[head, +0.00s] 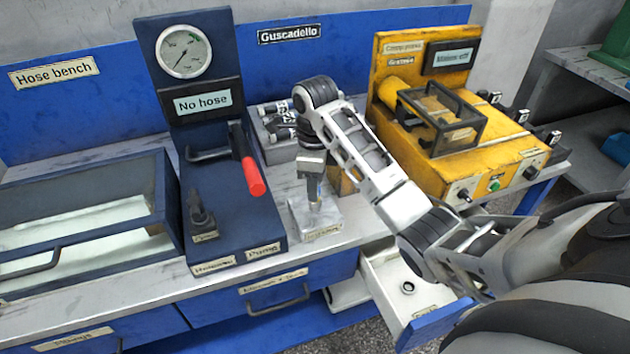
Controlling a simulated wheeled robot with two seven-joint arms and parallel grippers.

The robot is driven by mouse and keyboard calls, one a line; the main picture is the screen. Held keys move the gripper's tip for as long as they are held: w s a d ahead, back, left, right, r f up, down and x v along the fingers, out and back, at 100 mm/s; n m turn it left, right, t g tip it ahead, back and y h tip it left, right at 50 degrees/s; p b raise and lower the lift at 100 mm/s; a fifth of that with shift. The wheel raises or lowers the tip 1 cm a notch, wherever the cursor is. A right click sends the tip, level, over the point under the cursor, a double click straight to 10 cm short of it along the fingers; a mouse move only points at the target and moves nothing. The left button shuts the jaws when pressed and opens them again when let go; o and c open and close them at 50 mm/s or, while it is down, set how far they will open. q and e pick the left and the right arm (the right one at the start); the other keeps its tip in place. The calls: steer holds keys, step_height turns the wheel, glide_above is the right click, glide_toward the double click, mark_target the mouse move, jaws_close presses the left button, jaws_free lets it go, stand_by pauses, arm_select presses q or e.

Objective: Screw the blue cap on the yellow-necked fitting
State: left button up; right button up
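My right gripper (314,196) points down over a small pale block (326,229) on the bench, in front of the rack of fittings. Its fingers are small and close over the block's top. I cannot tell whether they are open or shut, or whether they hold anything. A yellowish bit shows at the fingers, but I cannot make out the yellow-necked fitting for sure. I cannot make out the blue cap; it may be hidden by the gripper. My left gripper is out of view.
The pump stand (223,216) with gauge and red lever rises left of the block. An open drawer (381,271) below holds a small dark ring (407,287). A yellow machine (480,150) stands right; a framed glass tank (165,190) stands left.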

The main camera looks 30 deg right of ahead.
steer(key=n, duration=0.5)
steer(key=shift+n, duration=0.3)
steer(key=shift+n, duration=0.7)
steer(key=n, duration=0.7)
steer(key=shift+n, duration=0.8)
steer(key=n, duration=0.9)
steer(key=shift+a, duration=0.1)
